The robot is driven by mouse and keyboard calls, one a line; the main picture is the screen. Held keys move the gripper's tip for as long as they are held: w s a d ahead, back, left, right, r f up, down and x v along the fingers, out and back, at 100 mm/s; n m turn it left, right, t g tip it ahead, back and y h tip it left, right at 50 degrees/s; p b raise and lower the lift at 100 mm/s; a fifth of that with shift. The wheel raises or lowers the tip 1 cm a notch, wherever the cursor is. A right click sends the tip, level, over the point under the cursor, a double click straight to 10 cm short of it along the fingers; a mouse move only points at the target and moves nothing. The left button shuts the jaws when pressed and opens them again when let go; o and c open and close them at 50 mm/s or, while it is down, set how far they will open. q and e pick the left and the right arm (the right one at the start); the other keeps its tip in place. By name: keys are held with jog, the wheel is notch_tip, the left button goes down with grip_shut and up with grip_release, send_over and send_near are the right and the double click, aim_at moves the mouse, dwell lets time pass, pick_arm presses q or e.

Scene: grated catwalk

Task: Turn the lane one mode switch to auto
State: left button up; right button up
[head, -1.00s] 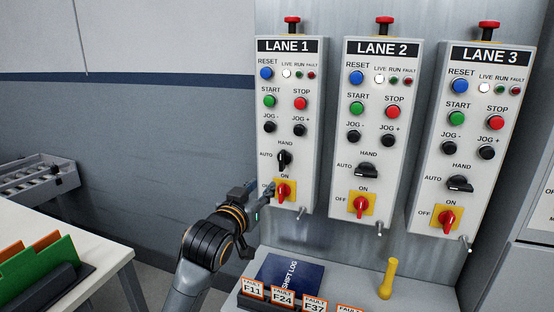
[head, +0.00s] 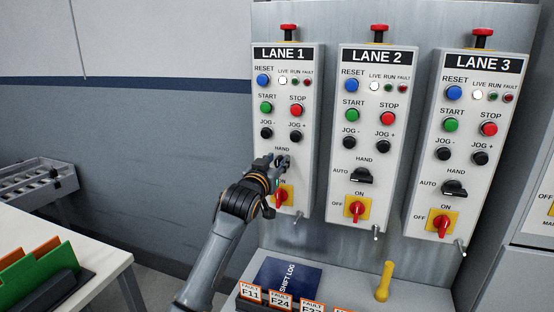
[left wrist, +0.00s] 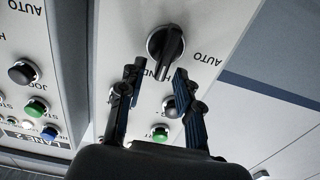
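The lane one panel (head: 306,130) is at the left of three panels in the head view. Its black mode switch (left wrist: 166,46) shows in the left wrist view, upside down, with its bar nearly in line with the HAND label; AUTO (left wrist: 207,59) is printed to one side. In the head view the switch is mostly hidden behind my left gripper (head: 279,160), which is at the panel under the HAND label. In the left wrist view the left gripper (left wrist: 159,68) is open, fingers spread and empty, with the switch just beyond the fingertips. My right gripper is not in view.
Below the switch is the red lane one on/off switch (head: 284,196) on a yellow plate, close to my gripper. Jog buttons (head: 266,133) are above. Lane two (head: 372,130) and lane three panels (head: 480,140) stand to the right. A shelf below holds a blue shift log (head: 285,274).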

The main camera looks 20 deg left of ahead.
pick_arm(q)
jog(key=shift+w, duration=0.3)
grip_shut()
